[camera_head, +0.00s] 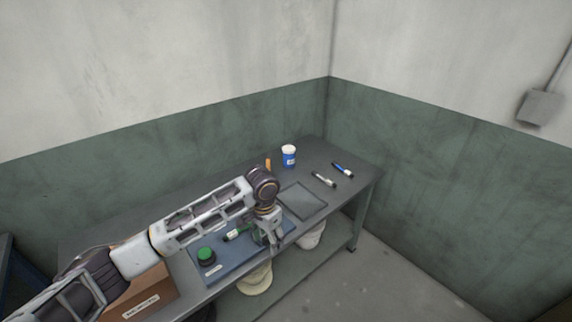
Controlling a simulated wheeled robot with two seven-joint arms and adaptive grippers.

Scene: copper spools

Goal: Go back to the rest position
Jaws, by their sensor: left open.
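My left arm comes in from the lower left and reaches over the table (335,158). My left gripper (272,246) points down above the right part of the blue mat (228,264), with its fingers open. I cannot make out anything held between the fingers. A green-topped dark round item (206,255) sits on the mat left of the gripper. A green item (238,231) lies just left of the gripper, partly hidden by my arm. My right gripper is not in view.
A blue jar with a white lid (289,157), a blue marker (343,169), a pale marker (324,179) and a grey tray (302,201) are on the table's right part. A cardboard box (148,296) stands at left. Walls close the back.

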